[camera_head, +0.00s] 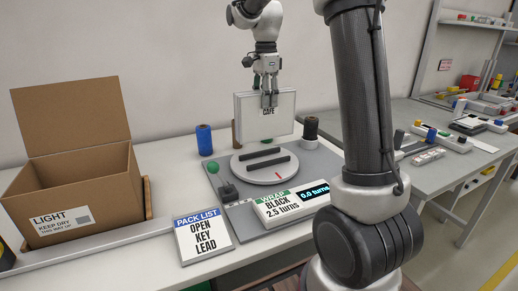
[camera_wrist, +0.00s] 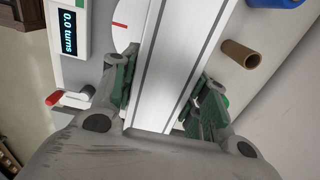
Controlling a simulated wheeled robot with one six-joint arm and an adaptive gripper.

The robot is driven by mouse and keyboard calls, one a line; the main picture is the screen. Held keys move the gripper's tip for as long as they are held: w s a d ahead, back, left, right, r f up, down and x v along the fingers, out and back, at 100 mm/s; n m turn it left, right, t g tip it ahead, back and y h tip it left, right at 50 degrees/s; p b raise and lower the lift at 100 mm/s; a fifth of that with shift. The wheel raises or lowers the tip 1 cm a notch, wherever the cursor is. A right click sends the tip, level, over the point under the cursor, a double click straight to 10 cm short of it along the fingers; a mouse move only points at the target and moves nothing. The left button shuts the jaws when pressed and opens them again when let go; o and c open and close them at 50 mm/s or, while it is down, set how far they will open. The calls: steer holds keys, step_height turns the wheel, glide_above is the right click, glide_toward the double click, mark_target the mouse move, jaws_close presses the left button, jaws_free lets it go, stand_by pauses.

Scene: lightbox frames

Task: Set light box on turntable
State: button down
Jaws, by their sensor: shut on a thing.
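In the wrist view, the white top edge of the light box (camera_wrist: 188,60) runs between the green finger pads of my gripper (camera_wrist: 165,95). The turntable (camera_head: 283,175) is a round pale disc with two dark parallel bars and a red mark. The box's lower edge appears just above or behind the bars; I cannot tell whether it touches.
An open cardboard box (camera_head: 75,190) marked LIGHT stands left. A blue roll (camera_head: 204,139) and a black roll (camera_head: 311,127) stand behind the turntable. A PACK LIST sign (camera_head: 203,236) and a wrap display (camera_head: 292,204) reading 0.0 turns are in front. A second bench (camera_head: 440,150) stands right.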

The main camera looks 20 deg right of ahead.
mark_target(265, 125)
step_height(265, 125, down, 10)
steer(key=shift+r, duration=0.25)
stand_by(0.3)
steer(key=c, duration=0.8)
jaws_free()
steer(key=shift+f, duration=0.1)
steer(key=shift+o, duration=0.2)
step_height(265, 125, up, 12)
steer(key=shift+f, duration=0.25)
steer(key=s+r+n+t, duration=0.1)
steer(key=s+r+n, duration=0.1)
steer(key=s+n, duration=0.5)
steer(key=s+r+n+t, duration=0.1)
steer(key=s+r+n, duration=0.15)
steer(key=s, duration=0.95)
steer(key=s+f+n+t, duration=0.2)
steer(key=s+f+n, duration=0.4)
steer(key=s, duration=0.5)
steer(key=shift+s+a+f+n, duration=0.2)
steer(key=shift+a+f+n, duration=0.15)
steer(key=shift+n, duration=0.9)
